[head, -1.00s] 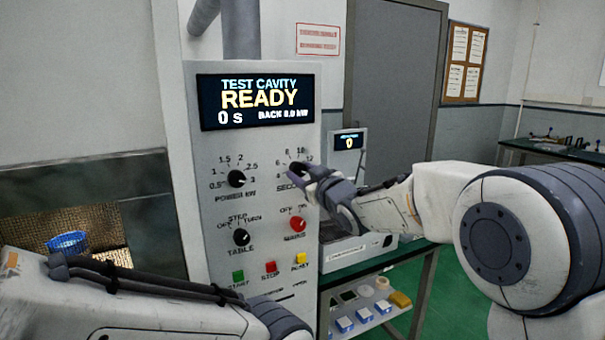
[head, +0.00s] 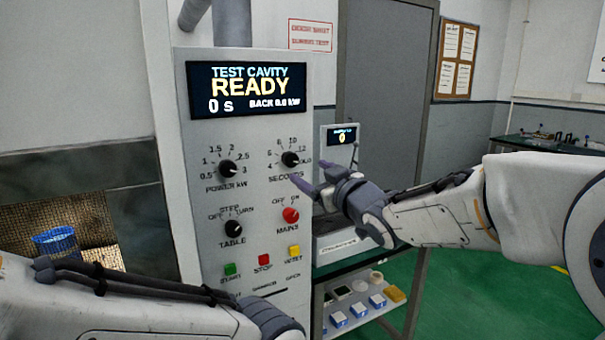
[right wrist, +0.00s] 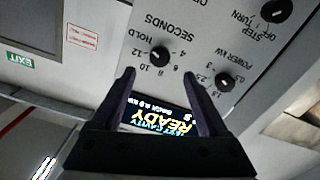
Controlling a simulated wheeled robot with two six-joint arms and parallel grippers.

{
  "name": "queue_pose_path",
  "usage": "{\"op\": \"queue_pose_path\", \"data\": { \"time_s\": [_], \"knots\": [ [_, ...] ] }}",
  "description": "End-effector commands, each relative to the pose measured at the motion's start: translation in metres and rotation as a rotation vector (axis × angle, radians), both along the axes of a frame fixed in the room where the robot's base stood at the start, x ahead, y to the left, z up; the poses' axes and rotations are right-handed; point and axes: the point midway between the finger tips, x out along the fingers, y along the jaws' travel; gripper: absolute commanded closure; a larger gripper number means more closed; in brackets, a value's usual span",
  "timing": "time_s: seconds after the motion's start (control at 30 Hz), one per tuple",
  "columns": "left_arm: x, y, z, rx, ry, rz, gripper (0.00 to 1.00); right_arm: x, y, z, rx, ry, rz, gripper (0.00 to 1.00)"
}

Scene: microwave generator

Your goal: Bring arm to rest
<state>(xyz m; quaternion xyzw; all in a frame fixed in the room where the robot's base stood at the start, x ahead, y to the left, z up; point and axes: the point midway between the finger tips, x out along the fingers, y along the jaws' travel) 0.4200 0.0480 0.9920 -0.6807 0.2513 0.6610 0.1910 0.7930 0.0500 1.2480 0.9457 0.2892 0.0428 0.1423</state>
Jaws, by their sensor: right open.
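My right gripper (head: 318,180) is open and empty in front of the right side of the control panel (head: 185,130). In the head view it is just below and right of the SECONDS knob (head: 290,159), apart from it. In the right wrist view the SECONDS knob (right wrist: 160,56) shows between the two open fingers (right wrist: 158,70), with nothing held. My left arm (head: 110,305) crosses the lower left of the head view; its gripper is not seen.
The panel display (head: 250,90) reads TEST CAVITY READY, 0 s. A blue basket (head: 56,241) sits in the open cavity at left. A bench (head: 345,253) with a small display unit (head: 342,135) stands behind my right gripper. Green floor (head: 480,290) is clear at right.

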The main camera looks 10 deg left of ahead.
Motion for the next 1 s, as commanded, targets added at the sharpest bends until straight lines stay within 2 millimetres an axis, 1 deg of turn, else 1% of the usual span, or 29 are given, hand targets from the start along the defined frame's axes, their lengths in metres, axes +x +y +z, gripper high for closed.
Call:
{"op": "queue_pose_path", "data": {
  "time_s": [0.03, 0.1, 0.2, 0.53, 0.57, 0.67, 0.77, 0.83, 0.87, 0.9, 0.97, 1.0],
  "knots": [
    [0.000, 0.000, -0.002, 0.000, 0.000, 0.000, 0.50, -0.006, -0.005, 0.000, -0.001, -0.001, -0.001, 0.23],
    [0.000, 0.000, -0.003, 0.000, 0.000, 0.000, 0.50, -0.010, -0.008, 0.000, 0.000, 0.001, -0.001, 0.23],
    [0.000, 0.000, -0.004, 0.000, 0.000, 0.000, 0.50, -0.014, -0.010, 0.000, 0.000, 0.001, -0.001, 0.23],
    [0.000, 0.000, -0.003, 0.000, 0.000, 0.000, 0.50, -0.015, -0.010, -0.001, -0.002, 0.008, -0.002, 0.23],
    [0.000, 0.000, -0.002, 0.000, 0.000, 0.000, 0.50, -0.016, -0.010, -0.003, -0.005, 0.018, -0.007, 0.23],
    [0.000, 0.000, 0.001, 0.000, 0.000, 0.000, 0.50, -0.026, -0.010, -0.019, -0.032, 0.103, -0.036, 0.23],
    [0.000, 0.000, 0.007, 0.000, 0.000, 0.000, 0.50, -0.052, -0.014, -0.055, -0.091, 0.275, -0.087, 0.23],
    [0.000, 0.000, 0.012, 0.000, 0.000, 0.000, 0.50, -0.083, -0.020, -0.089, -0.151, 0.437, -0.122, 0.23],
    [0.000, 0.000, 0.014, 0.000, 0.000, 0.000, 0.50, -0.100, -0.023, -0.104, -0.182, 0.513, -0.135, 0.23],
    [0.000, 0.000, 0.017, 0.000, 0.000, 0.000, 0.50, -0.123, -0.028, -0.124, -0.223, 0.611, -0.147, 0.23],
    [0.000, 0.000, 0.020, 0.000, 0.000, 0.000, 0.50, -0.161, -0.037, -0.150, -0.287, 0.751, -0.164, 0.23],
    [0.000, 0.000, 0.022, 0.000, 0.000, 0.000, 0.50, -0.187, -0.044, -0.166, -0.328, 0.842, -0.170, 0.23]
  ]
}}
